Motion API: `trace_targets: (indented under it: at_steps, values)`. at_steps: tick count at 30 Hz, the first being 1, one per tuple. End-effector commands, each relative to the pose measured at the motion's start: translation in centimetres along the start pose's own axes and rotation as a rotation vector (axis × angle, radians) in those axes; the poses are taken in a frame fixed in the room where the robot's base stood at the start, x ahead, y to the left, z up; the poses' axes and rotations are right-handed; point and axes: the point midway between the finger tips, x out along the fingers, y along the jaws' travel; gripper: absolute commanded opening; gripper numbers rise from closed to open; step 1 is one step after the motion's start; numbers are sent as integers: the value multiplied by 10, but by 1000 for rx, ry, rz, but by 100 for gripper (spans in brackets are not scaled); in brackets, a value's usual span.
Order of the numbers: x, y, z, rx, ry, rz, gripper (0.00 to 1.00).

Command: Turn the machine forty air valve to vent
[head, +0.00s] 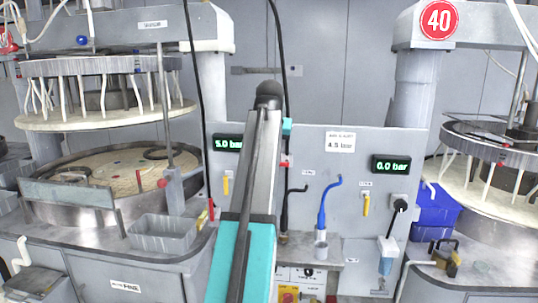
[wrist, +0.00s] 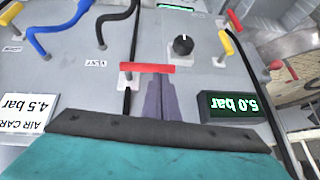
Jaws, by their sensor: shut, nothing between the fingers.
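The red "40" sign (head: 439,19) hangs on the column of the right machine. A red valve handle (wrist: 147,68) lies crosswise on the grey panel in the wrist view, beside a small label (wrist: 92,63) that seems to read VENT. One end of the red handle (head: 284,160) shows past my arm in the head view; the rest is hidden. Which machine it serves is not clear. My gripper (wrist: 152,84) is shut and empty, its fingertips close to the handle; contact cannot be told. In the head view my arm hides the gripper.
A 5.0 bar display (wrist: 230,107), black knob (wrist: 183,44) and yellow lever (wrist: 226,42) sit near the handle. A 0.0 bar display (head: 391,165) and yellow lever (head: 366,204) are farther right. Blue (head: 323,205) and black hoses hang near the panel. Blue bins (head: 435,208) stand right.

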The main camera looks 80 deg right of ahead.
Motion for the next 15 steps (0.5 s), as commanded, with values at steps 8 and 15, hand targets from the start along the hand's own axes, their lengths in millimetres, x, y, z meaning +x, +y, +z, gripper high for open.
trace_targets:
  at_steps: [8,15]
  values:
    - [-23,-3,-1,-1,0,-1,0]
    - [-40,-5,0,-1,1,-1,0]
